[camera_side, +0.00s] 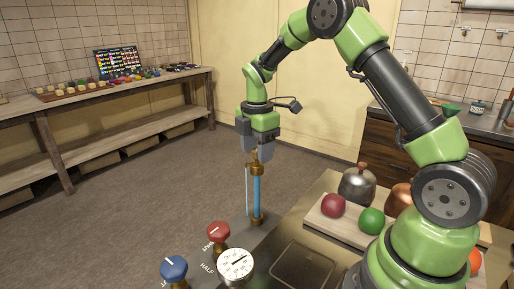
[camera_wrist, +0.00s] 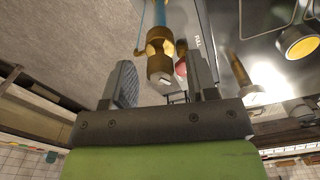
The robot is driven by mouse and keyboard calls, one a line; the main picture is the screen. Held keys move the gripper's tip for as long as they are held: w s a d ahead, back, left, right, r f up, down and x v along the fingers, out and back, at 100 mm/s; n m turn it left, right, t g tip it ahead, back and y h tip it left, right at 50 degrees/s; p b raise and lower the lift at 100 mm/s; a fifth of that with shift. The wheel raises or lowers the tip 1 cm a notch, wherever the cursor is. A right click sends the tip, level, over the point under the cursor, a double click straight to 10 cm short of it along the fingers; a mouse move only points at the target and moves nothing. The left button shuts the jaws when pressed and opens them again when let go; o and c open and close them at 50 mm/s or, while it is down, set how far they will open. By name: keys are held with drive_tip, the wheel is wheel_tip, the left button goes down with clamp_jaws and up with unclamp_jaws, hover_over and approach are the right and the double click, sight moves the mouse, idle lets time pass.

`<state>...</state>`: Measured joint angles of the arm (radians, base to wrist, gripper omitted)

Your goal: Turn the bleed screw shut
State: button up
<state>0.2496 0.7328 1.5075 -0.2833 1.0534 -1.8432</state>
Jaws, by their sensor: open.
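A slim blue gauge column (camera_side: 257,202) stands upright with a brass fitting (camera_side: 256,169) at its top. In the wrist view the same brass fitting (camera_wrist: 158,50) shows with a small pale, squarish tip (camera_wrist: 165,82), which appears to be the bleed screw. My gripper (camera_side: 259,153) points down at the top of the column. In the wrist view my gripper (camera_wrist: 165,80) has its two fingers well apart, with the tip in the gap between them. It is open, and I see no finger touching the tip. The screw's slot or turn angle is too small to tell.
Near the column's foot are a red knob (camera_side: 218,232), a blue knob (camera_side: 174,268) and a round white dial (camera_side: 235,265). A board (camera_side: 328,228) with red and green balls and a metal kettle (camera_side: 357,184) stand right. Open floor lies left.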

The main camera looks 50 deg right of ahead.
drive_tip(key=c, duration=0.9)
drive_tip(key=shift+c, duration=0.2)
drive_tip(key=shift+m, duration=0.4)
drive_tip(key=m, duration=0.8)
drive_tip(key=shift+m, duration=0.3)
drive_tip(key=m, duration=1)
drive_tip(key=shift+m, duration=2.2)
